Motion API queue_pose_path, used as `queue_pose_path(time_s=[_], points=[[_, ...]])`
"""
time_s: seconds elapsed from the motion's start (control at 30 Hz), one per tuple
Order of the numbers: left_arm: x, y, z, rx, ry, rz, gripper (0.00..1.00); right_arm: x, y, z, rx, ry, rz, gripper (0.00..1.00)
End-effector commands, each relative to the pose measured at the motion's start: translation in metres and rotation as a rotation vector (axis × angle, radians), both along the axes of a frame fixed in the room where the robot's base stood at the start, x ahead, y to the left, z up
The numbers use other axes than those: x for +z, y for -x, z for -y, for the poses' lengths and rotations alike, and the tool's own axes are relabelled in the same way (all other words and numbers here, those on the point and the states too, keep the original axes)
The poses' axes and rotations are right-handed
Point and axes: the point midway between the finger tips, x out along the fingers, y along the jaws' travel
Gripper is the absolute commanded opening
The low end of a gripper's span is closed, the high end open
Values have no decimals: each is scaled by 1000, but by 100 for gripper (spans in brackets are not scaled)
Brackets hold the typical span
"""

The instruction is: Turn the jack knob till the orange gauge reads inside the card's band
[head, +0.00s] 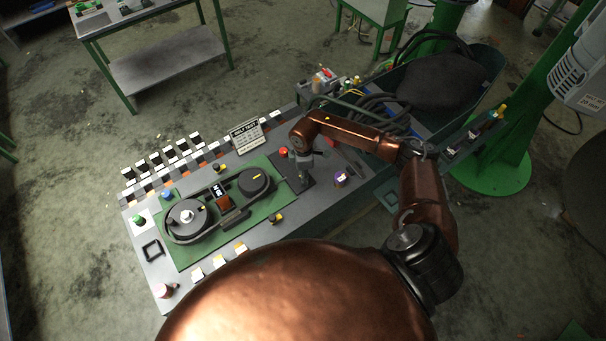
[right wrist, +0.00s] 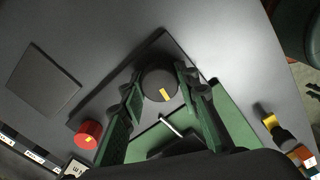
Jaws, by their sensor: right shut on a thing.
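The jack knob (right wrist: 158,82), dark and round with a yellow mark, sits between the fingers of my right gripper (right wrist: 160,90) in the right wrist view. The gripper is shut on it, one finger on each side. In the head view my right gripper (head: 301,166) points down and hides most of the knob. The card (head: 246,134) stands upright behind the belt rig (head: 223,217); its lines are too small to read. My left gripper is not in view.
A red button (head: 283,153) stands close beside my right gripper; it also shows in the right wrist view (right wrist: 88,134). A purple-topped part (head: 341,178) is to the right. Black and white blocks line the bench's back edge. A bin with cables (head: 485,62) stands beyond.

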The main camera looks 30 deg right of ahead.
Motion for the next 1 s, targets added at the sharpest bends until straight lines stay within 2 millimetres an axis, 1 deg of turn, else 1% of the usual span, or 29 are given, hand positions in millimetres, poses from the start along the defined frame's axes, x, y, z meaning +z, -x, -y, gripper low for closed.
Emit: queue_pose_path(time_s=[0.3, 0.73, 0.77, 1.0], points=[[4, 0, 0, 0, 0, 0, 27, 1, -1, 1, -78, 1, 3, 5], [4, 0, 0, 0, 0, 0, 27, 1, -1, 1, -84, 1, 3, 5], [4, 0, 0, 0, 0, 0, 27, 1, -1, 1, -84, 1, 3, 31], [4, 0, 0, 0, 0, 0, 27, 0, -1, 1, -83, 0, 1, 47]])
